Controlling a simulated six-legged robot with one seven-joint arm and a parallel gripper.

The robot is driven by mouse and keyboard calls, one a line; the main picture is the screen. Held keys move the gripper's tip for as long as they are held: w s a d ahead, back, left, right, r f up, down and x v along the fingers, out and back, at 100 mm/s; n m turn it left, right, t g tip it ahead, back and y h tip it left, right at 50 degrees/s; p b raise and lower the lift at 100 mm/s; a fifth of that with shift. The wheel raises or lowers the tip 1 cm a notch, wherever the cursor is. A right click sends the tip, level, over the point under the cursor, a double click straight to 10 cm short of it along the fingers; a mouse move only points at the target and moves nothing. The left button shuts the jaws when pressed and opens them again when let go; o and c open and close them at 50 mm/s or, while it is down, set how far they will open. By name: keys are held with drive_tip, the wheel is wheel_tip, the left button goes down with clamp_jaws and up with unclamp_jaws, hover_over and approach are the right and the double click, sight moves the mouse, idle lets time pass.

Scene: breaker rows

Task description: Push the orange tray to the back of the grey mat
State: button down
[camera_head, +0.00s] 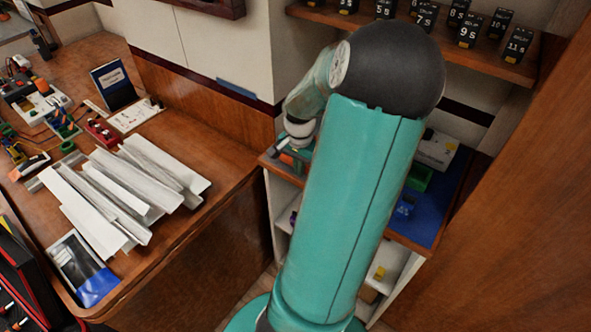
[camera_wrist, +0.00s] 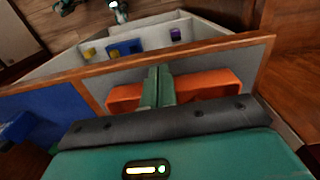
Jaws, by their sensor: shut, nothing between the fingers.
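The orange tray (camera_wrist: 208,84) lies on the grey mat (camera_wrist: 246,62) in the wrist view. Its middle is hidden behind my gripper (camera_wrist: 159,72), whose two green fingers are together with nothing between them. The tray shows on both sides of the fingers, and the dark edge of my gripper's body covers its lower part. I cannot tell whether the fingers touch the tray.
A blue mat (camera_wrist: 48,104) lies left of the grey mat in the wrist view, with a blue object (camera_wrist: 16,126) on it. A wooden shelf edge (camera_wrist: 190,50) borders both mats. In the head view, a bench with white folded sheets (camera_head: 120,195) stands left, and a wooden panel (camera_head: 505,220) stands right.

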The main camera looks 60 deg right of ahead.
drive_tip(key=s+d, duration=0.1)
drive_tip(key=d, duration=0.7)
drive_tip(key=s+d, duration=0.1)
drive_tip(key=d, duration=0.7)
drive_tip(key=s+d, duration=0.1)
drive_tip(key=d, duration=0.7)
drive_tip(key=shift+s+d+f, duration=0.1)
drive_tip(key=shift+s+d, duration=0.1)
drive_tip(key=shift+d, duration=0.25)
drive_tip(key=shift+a, duration=0.1)
drive_tip(key=w+a, duration=0.1)
drive_tip(key=a, duration=0.8)
drive_tip(key=w+a, duration=0.1)
drive_tip(key=a, duration=0.9)
drive_tip(key=w+a, duration=0.2)
drive_tip(key=a, duration=0.7)
drive_tip(key=shift+a, duration=0.15)
wheel_tip(320, 180, up, 9)
drive_tip(key=shift+a, duration=0.2)
